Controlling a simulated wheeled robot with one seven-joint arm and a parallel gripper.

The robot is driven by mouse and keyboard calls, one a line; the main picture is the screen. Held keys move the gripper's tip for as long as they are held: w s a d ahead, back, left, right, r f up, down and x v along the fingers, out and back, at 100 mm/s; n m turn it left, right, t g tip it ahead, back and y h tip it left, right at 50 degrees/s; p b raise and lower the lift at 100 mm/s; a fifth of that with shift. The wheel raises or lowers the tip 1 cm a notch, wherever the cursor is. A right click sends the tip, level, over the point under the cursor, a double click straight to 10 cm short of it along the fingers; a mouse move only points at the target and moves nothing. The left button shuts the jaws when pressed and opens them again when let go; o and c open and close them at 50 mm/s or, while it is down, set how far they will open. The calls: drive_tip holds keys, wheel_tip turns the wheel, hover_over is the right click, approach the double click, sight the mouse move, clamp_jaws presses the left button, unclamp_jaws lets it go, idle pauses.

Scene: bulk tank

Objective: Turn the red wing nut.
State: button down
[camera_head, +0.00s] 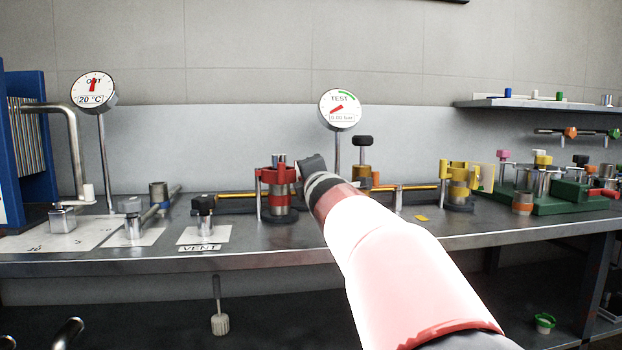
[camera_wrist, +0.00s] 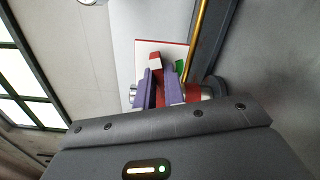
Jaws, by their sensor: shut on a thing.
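The red wing nut (camera_wrist: 155,60) shows in the wrist view between the two purple fingers of my gripper (camera_wrist: 160,86). The fingers are shut on it, and only its end sticks out past them. More of the red fitting (camera_wrist: 194,94) shows beside the fingers. In the head view my dark gripper (camera_head: 311,166) is at the right side of the red fitting (camera_head: 277,175), which stands around a metal cylinder on the bench. The fingertips and the wing nut are hidden or too small to tell in that view.
A TEST gauge (camera_head: 339,108) stands behind my gripper, and a 20 °C gauge (camera_head: 94,90) stands at the left. A black-knobbed VENT valve (camera_head: 204,204) is left of the red fitting. A yellow fitting (camera_head: 459,182) and green block (camera_head: 565,197) are at the right.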

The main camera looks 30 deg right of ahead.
drive_tip(key=shift+m, duration=0.3)
drive_tip(key=m+p, duration=0.5)
drive_tip(key=m, duration=1.5)
drive_tip(key=shift+m, duration=0.4)
idle(0.5)
drive_tip(key=c, duration=1.5)
unclamp_jaws()
